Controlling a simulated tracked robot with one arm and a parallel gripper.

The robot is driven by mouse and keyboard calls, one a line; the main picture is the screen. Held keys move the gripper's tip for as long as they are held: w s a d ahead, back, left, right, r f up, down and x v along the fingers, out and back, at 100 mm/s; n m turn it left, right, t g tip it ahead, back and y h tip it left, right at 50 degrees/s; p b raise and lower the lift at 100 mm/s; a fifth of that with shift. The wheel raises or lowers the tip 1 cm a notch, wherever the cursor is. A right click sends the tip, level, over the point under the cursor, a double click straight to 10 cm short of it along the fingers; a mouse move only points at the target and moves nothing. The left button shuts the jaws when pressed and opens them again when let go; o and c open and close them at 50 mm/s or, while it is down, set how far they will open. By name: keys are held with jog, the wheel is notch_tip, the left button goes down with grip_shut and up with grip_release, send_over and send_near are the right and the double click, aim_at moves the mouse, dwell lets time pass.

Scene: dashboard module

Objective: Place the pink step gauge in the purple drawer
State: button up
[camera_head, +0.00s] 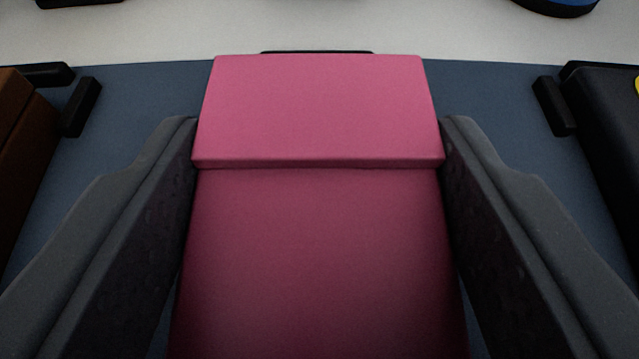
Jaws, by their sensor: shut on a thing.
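The pink step gauge (318,250) fills the middle of the view. It is a stepped block, with a lighter pink face (318,108) at its far end and a darker one nearer me. My gripper (318,145) has one dark grey finger on each side of it and is shut on it. The near end of the gauge runs out of the picture at the bottom. I cannot tell whether it rests on the surface below or is lifted. No purple drawer is in view.
A blue-grey panel (500,120) lies below, with a pale surface (330,25) beyond it. A brown block (25,140) stands at the left and a black block (610,130) at the right, both beside black brackets. A black strip shows behind the gauge.

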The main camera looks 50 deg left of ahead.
jog(key=shift+f, duration=0.2)
jog(key=o, duration=1)
jog(key=shift+b, duration=0.5)
jog(key=v, duration=0.4)
jog(key=p+v, duration=0.1)
jog(key=v, duration=0.4)
jog(key=p+v, duration=0.1)
jog(key=v, duration=0.4)
jog(key=shift+w+d, duration=0.25)
jog(key=shift+w, duration=0.05)
